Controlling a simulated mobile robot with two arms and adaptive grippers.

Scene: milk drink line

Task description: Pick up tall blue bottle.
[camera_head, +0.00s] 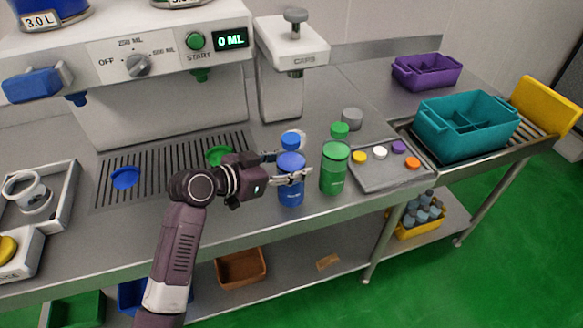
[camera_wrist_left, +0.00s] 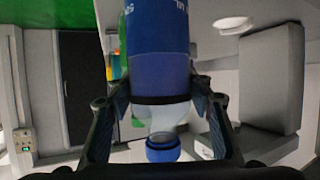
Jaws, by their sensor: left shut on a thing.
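The tall blue bottle (camera_head: 290,193) stands upright on the counter near its front edge, by the green bottle (camera_head: 332,180). My left gripper (camera_head: 292,174) reaches in from the left and is shut on the blue bottle's upper part. In the left wrist view the blue bottle (camera_wrist_left: 158,70) fills the space between the two fingers (camera_wrist_left: 160,112). The bottle's base appears to be on the counter. My right gripper is out of view.
A grey tray (camera_head: 383,180) with coloured caps lies right of the green bottle. A teal crate (camera_head: 465,135) and a purple crate (camera_head: 428,78) stand further right. The dispensing machine (camera_head: 150,60) and its drip grate (camera_head: 165,160) are behind and left. A grey cylinder (camera_head: 352,117) stands behind.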

